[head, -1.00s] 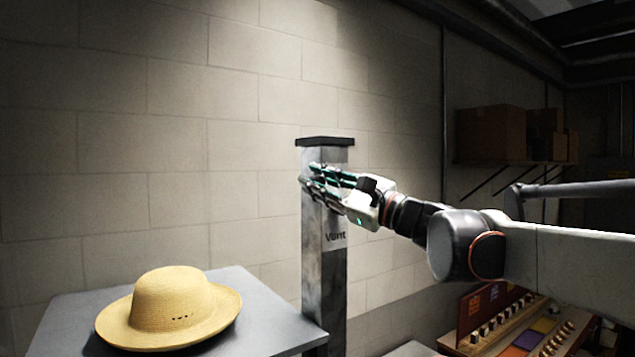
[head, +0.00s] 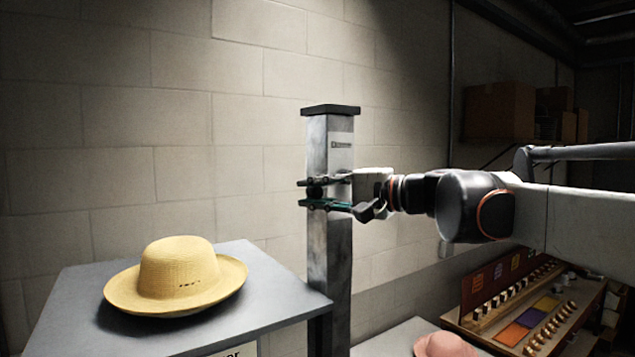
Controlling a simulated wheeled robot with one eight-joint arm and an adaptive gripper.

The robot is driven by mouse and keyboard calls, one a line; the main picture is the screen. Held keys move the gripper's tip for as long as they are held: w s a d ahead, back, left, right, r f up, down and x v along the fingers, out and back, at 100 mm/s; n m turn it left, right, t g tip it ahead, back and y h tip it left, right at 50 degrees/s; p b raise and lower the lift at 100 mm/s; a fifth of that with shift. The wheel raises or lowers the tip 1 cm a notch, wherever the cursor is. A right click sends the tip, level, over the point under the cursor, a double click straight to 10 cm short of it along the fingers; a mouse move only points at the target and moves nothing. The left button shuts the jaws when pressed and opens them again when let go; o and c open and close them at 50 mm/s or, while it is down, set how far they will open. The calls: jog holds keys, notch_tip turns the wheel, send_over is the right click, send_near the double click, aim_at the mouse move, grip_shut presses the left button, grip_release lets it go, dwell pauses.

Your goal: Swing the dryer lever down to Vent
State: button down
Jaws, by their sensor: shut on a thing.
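The dryer post (head: 330,255) is a grey metal column with a dark cap, standing behind the table in the head view. A pale label plate (head: 340,148) shows on its upper face; its writing is too small to read. My gripper (head: 312,193) is in front of the post at mid-height, level and reaching in from the right. Its fingers are closed around a small dark knob (head: 315,190), which seems to be the lever's end. The rest of the lever and the Vent label are hidden behind the gripper.
A straw hat (head: 178,272) sits on the grey table (head: 262,290) at the lower left. A pink hat (head: 443,345) is at the bottom edge. A wooden rack with coloured cards (head: 530,315) stands at the lower right. Boxes (head: 498,110) sit on a shelf behind.

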jog(key=shift+w+d+f+n+h+b, duration=0.25)
jog(key=shift+f+n+h, duration=0.2)
jog(key=shift+f+n, duration=0.35)
jog(key=shift+w+d+f+n+h, duration=0.15)
jog(key=shift+d+f+n+h, duration=0.25)
jog(key=shift+f+n, duration=0.35)
jog(key=shift+w+d+f+n+h+b, duration=0.2)
jog(key=shift+f+n+h, duration=0.25)
jog(key=shift+f+n, duration=0.35)
jog(key=shift+d+f, duration=0.1)
jog(key=c, duration=1.4)
grip_release()
jog(key=v, duration=0.7)
jog(key=shift+d, duration=0.25)
